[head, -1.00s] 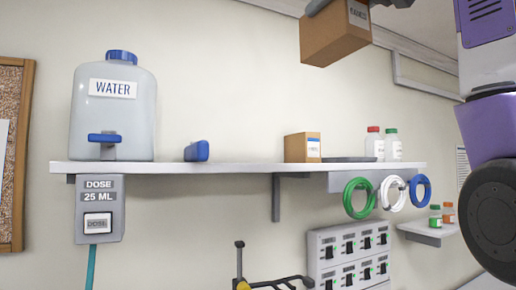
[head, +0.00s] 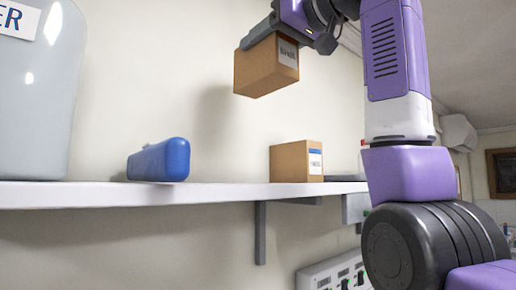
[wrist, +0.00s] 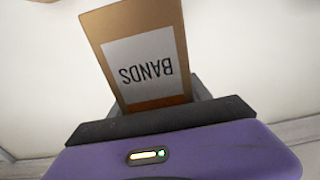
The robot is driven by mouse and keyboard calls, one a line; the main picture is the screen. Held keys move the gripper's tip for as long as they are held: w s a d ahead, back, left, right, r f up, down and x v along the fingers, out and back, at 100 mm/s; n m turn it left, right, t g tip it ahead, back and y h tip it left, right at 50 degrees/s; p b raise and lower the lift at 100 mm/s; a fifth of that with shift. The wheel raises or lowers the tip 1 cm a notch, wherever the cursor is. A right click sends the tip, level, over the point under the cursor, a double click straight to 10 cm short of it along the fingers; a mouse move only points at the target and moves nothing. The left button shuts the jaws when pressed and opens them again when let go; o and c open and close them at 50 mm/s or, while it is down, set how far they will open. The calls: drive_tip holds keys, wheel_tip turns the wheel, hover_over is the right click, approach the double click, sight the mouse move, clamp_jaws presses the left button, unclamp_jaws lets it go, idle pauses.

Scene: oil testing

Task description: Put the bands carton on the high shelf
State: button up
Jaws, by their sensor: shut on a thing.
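The bands carton (head: 266,68) is a brown box with a white label. The label reads BANDS, upside down, in the wrist view (wrist: 140,65). My gripper (head: 282,28) is shut on the carton near its top and holds it in the air, slightly tilted. The high shelf (head: 225,195) is a long white board on the wall, below the carton with a clear gap between them. In the wrist view the fingertips are partly hidden by the carton.
A blue object (head: 160,160) lies on the shelf left of the carton. Another brown carton (head: 297,161) with a white and blue label stands to the right. A large water container (head: 35,110) stands at the far left. The shelf between the blue object and the other carton is bare.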

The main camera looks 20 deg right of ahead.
wheel_tip(320, 180, down, 18)
drive_tip(key=shift+f+p, duration=0.1)
drive_tip(key=shift+p, duration=0.9)
drive_tip(key=o, duration=1.4)
drive_tip(key=shift+f, duration=0.1)
drive_tip(key=shift+o, duration=0.2)
drive_tip(key=shift+s, duration=0.1)
drive_tip(key=b+v, duration=0.5)
drive_tip(key=v, duration=0.7)
